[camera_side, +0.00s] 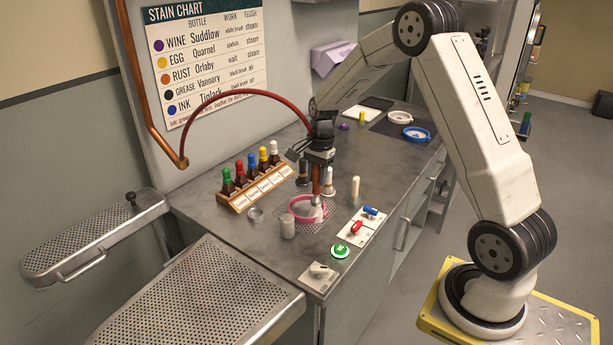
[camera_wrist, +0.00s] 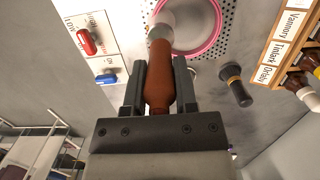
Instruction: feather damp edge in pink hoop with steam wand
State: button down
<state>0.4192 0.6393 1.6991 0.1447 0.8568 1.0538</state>
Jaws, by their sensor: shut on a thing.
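The pink hoop (camera_side: 292,207) lies on the perforated plate on the counter, with pale cloth inside it. In the wrist view the hoop (camera_wrist: 216,40) shows at the top, around the white cloth (camera_wrist: 190,25). My gripper (camera_side: 318,166) is above the hoop and shut on the steam wand (camera_side: 317,184), which points down. In the wrist view the wand's brown handle (camera_wrist: 159,75) sits between the two fingers of my gripper (camera_wrist: 160,85). The wand's pale head overlaps the hoop's edge there. I cannot tell if it touches the cloth. A red hose (camera_side: 245,93) arcs from the wall pipe to the wand.
A rack of bottles (camera_side: 255,188) stands left of the hoop. Dark-collared brushes (camera_side: 304,172) and a pale stick (camera_side: 355,190) stand close by. A blue hoop (camera_side: 416,134) lies farther back.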

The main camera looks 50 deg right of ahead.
jog(key=shift+d, duration=1)
jog(key=shift+w+d, duration=0.1)
jog(key=shift+d, duration=0.05)
jog(key=shift+w+d, duration=0.6)
jog(key=shift+d, duration=0.25)
jog(key=shift+w+d, duration=0.1)
jog(key=shift+w, duration=0.1)
jog(key=shift+w+d, duration=0.15)
jog(key=shift+w, duration=0.35)
jog(key=shift+w+d, duration=0.15)
jog(key=shift+w, duration=0.35)
